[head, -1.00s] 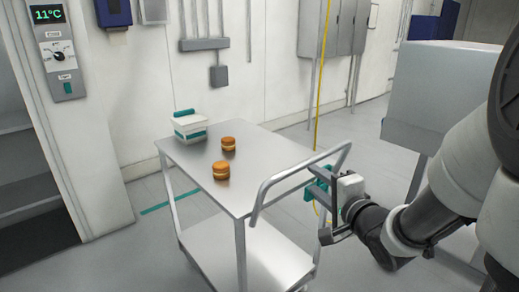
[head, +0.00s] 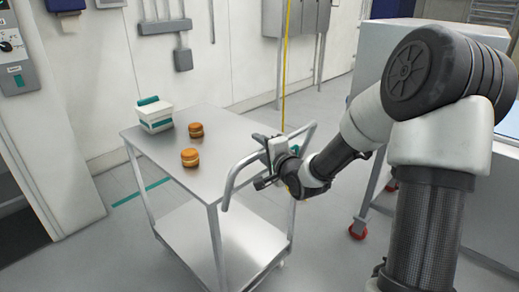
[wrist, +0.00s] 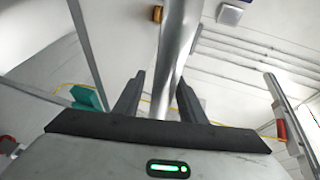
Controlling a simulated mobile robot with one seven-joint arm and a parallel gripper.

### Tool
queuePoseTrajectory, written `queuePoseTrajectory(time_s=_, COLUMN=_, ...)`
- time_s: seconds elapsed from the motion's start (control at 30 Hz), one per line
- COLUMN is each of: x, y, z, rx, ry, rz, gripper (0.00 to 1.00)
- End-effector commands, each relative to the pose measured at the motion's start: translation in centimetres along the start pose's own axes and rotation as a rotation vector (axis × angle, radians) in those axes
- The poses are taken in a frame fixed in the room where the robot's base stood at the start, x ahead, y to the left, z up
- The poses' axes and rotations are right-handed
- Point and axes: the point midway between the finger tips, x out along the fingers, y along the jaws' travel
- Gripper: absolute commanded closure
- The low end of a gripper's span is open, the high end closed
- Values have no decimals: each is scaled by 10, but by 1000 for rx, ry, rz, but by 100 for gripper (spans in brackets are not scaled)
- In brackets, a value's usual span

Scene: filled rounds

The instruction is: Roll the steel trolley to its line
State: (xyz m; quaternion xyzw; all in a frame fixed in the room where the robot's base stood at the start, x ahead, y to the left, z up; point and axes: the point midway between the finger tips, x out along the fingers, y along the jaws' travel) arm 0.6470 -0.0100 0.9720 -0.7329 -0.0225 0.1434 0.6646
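The steel trolley (head: 218,170) stands on the grey floor in the head view, with a lower shelf and a looped push handle (head: 231,184) at its right end. A teal line (head: 124,200) on the floor shows beyond its left side, partly hidden by the trolley. My gripper (head: 261,161) is at the handle, its fingers spread on either side of the bar. In the wrist view the steel bar (wrist: 176,60) passes between the fingers, with a gap beside the left finger. The trolley carries a white box with teal trim (head: 154,115) and two orange-brown rounds (head: 190,157).
A wall with grey conduits and a grey cabinet (head: 297,17) runs behind the trolley. A yellow hose (head: 285,60) hangs there. A doorway edge is at the left. Floor shows clear in front-left.

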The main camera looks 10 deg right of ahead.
Motion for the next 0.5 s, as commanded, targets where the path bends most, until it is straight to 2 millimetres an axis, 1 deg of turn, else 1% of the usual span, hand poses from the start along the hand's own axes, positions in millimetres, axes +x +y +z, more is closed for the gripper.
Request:
queuePoseTrajectory(time_s=0.1, x=4, y=0, z=0, rx=0, ry=0, rz=0, gripper=63)
queuePoseTrajectory(time_s=0.33, x=4, y=0, z=0, rx=1, ry=1, rz=0, gripper=63)
queuePoseTrajectory(time_s=0.47, x=4, y=0, z=0, rx=1, ry=1, rz=0, gripper=85)
queuePoseTrajectory(time_s=0.5, x=4, y=0, z=0, rx=1, ry=1, rz=0, gripper=92)
